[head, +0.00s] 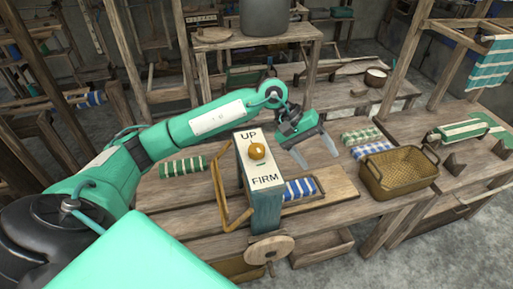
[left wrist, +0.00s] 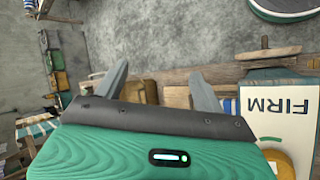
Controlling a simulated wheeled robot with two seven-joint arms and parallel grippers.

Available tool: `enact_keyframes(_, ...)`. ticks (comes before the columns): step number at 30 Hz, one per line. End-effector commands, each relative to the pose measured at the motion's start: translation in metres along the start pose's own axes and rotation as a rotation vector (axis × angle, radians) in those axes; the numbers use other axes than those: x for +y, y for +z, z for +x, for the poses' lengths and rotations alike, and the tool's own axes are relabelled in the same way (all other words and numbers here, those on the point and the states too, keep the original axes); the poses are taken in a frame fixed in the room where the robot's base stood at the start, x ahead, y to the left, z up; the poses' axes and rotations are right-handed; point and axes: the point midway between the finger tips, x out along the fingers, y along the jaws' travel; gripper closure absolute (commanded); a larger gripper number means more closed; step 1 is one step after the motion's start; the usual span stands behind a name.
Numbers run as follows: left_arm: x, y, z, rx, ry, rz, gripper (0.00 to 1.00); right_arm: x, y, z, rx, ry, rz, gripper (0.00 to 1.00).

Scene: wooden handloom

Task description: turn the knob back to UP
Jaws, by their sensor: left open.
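The yellow knob (head: 257,151) sits on the white top plate (head: 266,180) of a blue-grey box. The plate reads UP at its far end and FIRM at its near end. A small green mark shows on the FIRM side of the knob; which way the knob points I cannot tell clearly. My left gripper (head: 320,160) is open and empty, to the right of the box and apart from the knob. In the left wrist view its fingers (left wrist: 158,72) are spread, with the FIRM lettering (left wrist: 278,105) to their right and part of the knob (left wrist: 279,163) at the lower edge. My right gripper is out of view.
A wooden frame piece (head: 220,190) stands left of the box. A wooden wheel (head: 270,249) is on its near side. A blue striped cloth roll (head: 299,188) lies close on the right. A woven basket (head: 400,172) stands further right. Green striped cloth (head: 183,167) lies left.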

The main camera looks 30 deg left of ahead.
Motion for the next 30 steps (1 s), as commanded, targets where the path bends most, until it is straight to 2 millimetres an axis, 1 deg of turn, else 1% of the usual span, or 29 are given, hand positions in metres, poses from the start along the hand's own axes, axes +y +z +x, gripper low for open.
enact_keyframes(1,-0.015,-0.017,-0.020,0.045,-0.112,0.063,0.30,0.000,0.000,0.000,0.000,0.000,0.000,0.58)
enact_keyframes(2,-0.027,-0.025,-0.031,0.064,-0.184,0.099,0.30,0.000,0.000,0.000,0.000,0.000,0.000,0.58)
enact_keyframes(3,-0.040,-0.035,-0.047,0.084,-0.275,0.140,0.30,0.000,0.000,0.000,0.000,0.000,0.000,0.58)
enact_keyframes(5,-0.058,-0.048,-0.072,0.106,-0.402,0.187,0.30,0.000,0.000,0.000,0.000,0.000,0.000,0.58)
enact_keyframes(6,-0.068,-0.054,-0.089,0.114,-0.477,0.211,0.30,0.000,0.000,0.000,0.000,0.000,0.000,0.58)
enact_keyframes(9,-0.087,-0.065,-0.123,0.121,-0.624,0.243,0.30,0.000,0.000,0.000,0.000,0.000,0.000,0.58)
enact_keyframes(12,-0.099,-0.069,-0.146,0.117,-0.710,0.254,0.30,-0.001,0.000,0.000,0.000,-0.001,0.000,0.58)
enact_keyframes(13,-0.101,-0.070,-0.149,0.114,-0.726,0.255,0.30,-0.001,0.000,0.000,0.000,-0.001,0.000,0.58)
enact_keyframes(16,-0.105,-0.071,-0.154,0.111,-0.751,0.258,0.30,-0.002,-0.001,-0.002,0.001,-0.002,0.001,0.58)
enact_keyframes(20,-0.112,-0.072,-0.146,0.107,-0.751,0.257,0.30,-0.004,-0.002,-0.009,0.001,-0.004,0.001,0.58)
enact_keyframes(23,-0.121,-0.074,-0.136,0.106,-0.750,0.257,0.30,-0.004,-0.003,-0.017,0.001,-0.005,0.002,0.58)
enact_keyframes(30,-0.148,-0.082,-0.104,0.106,-0.748,0.256,0.30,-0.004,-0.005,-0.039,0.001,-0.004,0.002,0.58)
